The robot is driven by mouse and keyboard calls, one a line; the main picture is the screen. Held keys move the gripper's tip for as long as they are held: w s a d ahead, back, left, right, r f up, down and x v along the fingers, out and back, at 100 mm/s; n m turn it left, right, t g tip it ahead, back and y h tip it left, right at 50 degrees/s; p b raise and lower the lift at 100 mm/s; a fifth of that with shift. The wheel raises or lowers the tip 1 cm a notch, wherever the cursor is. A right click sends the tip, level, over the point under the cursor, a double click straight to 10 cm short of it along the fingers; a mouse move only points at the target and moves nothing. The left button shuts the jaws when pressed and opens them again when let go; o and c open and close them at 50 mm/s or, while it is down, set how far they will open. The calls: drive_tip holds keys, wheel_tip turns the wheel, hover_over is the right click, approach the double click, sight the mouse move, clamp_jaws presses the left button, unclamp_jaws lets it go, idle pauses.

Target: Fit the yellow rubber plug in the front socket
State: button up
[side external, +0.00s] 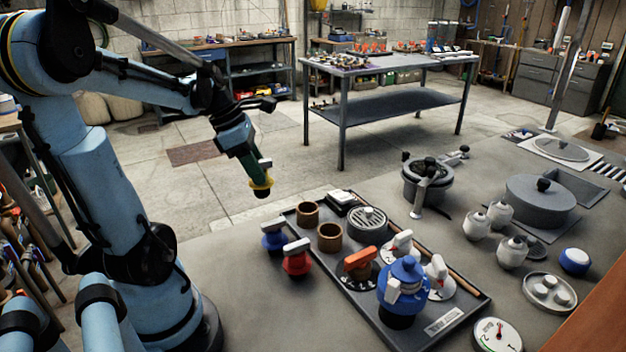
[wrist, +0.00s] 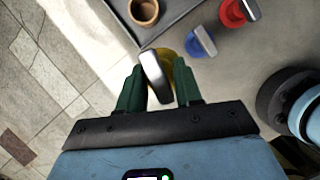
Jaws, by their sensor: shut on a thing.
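My gripper (side external: 255,168) is shut on the yellow rubber plug (side external: 261,186), held in the air left of the dark tray, with its black end down. In the wrist view the plug's yellow edge (wrist: 186,82) shows between the green fingers (wrist: 158,88), partly hidden behind its pale grey grip. Two brown round sockets stand at the tray's left end: one farther back (side external: 307,213) and one nearer the camera (side external: 330,237). Both look open at the top. I cannot tell for sure which is the front socket. One brown socket (wrist: 145,10) shows in the wrist view.
A blue plug (side external: 274,238) and a red plug (side external: 297,262) stand beside the tray (side external: 455,318). The tray also bears a round grate (side external: 367,223), an orange-handled piece (side external: 360,262) and a large blue piece (side external: 403,283). The floor lies beyond the table's left edge.

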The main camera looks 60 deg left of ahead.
drive_tip(key=w+d+f, duration=0.3)
drive_tip(key=w, duration=0.6)
drive_tip(key=shift+w+f, duration=0.3)
drive_tip(key=shift+f, duration=0.1)
drive_tip(key=shift+f, duration=0.3)
idle(1.1)
drive_tip(key=shift+f, duration=1.5)
drive_tip(key=shift+f, duration=0.3)
idle(0.4)
drive_tip(key=o, duration=1.3)
